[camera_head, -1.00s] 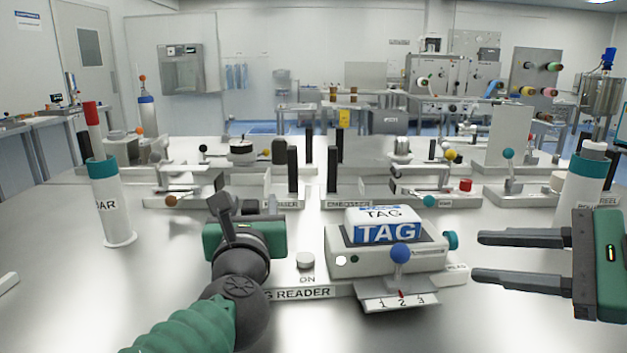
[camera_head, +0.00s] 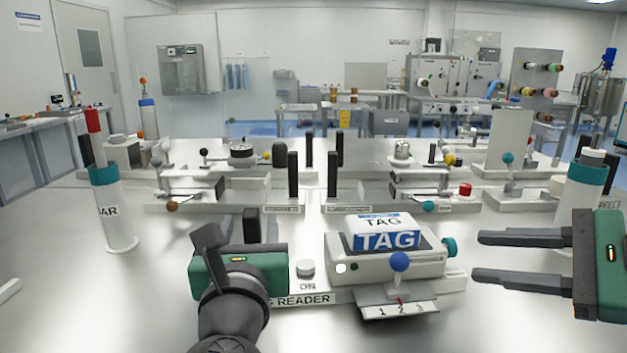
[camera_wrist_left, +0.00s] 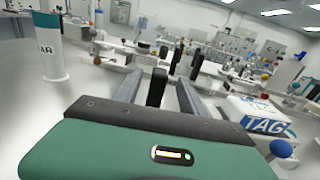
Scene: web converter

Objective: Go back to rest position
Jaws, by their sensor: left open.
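My left gripper (camera_head: 252,222) is over the table's front left, beside the left end of the tag reader (camera_head: 310,297), its fingers pointing away. My right gripper (camera_head: 478,256) is at the right edge in the head view, fingers apart, empty, pointing left. A TAG box (camera_head: 388,240) rests on the reader, clear of both grippers; the box also shows in the left wrist view (camera_wrist_left: 265,121).
The reader has a blue knob (camera_head: 399,262) over a 1-2-3 plate and a teal side knob (camera_head: 449,246). White cylinders stand left (camera_head: 116,218) and right (camera_head: 577,205). Several white fixtures with black posts (camera_head: 293,175) fill the back. Table left of my left gripper is mostly clear.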

